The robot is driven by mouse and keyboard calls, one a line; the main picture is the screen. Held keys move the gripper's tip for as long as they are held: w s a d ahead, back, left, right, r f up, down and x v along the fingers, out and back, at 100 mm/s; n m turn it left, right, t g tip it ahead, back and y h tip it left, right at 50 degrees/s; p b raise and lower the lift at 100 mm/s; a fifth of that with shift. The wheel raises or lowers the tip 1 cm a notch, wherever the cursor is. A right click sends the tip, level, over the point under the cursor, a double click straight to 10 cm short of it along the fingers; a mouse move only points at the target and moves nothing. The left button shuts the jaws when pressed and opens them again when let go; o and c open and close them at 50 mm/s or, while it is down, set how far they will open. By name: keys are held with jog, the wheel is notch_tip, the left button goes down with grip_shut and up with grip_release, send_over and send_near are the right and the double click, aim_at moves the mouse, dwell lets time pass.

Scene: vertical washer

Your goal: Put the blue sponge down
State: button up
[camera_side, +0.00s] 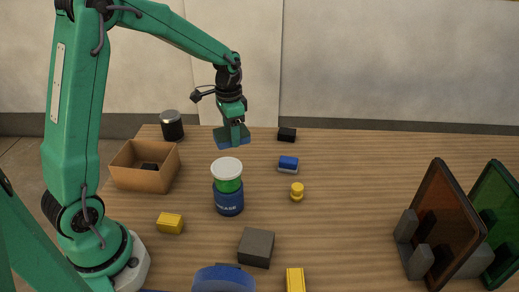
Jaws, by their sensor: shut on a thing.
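My gripper (232,136) points down above the far left part of the table, behind the grease tub. It is shut on the blue sponge (233,144), whose blue lower part shows under the fingers. The sponge is held above the table top. The fingers hide much of it.
The grease tub (228,190) with a white lid stands in front of my gripper. A blue-and-white block (288,163) and a yellow piece (297,191) lie to the right. A cardboard box (142,178) is at left. Framed panels (443,220) stand right; the right-middle table is clear.

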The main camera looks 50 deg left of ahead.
jog(key=shift+d+r, duration=0.4)
jog(key=shift+d, duration=0.05)
jog(key=s+d+r+n, duration=0.1)
jog(key=d+r+n, duration=0.3)
jog(key=d+r, duration=0.3)
jog(key=shift+s+d, duration=0.3)
jog(key=shift+s, duration=0.1)
dwell(0.4)
jog(key=a+f+m, duration=0.1)
jog(key=a+f, duration=0.1)
jog(key=a, duration=0.1)
jog(key=w+a+f+m, duration=0.1)
jog(key=a+f, duration=0.1)
jog(key=f, duration=0.1)
jog(key=a+f+m, duration=0.2)
jog(key=a+f, duration=0.1)
jog(key=shift+w+a, duration=0.3)
jog(key=shift+w, duration=0.1)
send_over(216, 150)
notch_tip(216, 150, down, 7)
jog(key=shift+s+r, duration=0.1)
jog(key=shift+f, duration=1.85)
jog(key=shift+f, duration=0.2)
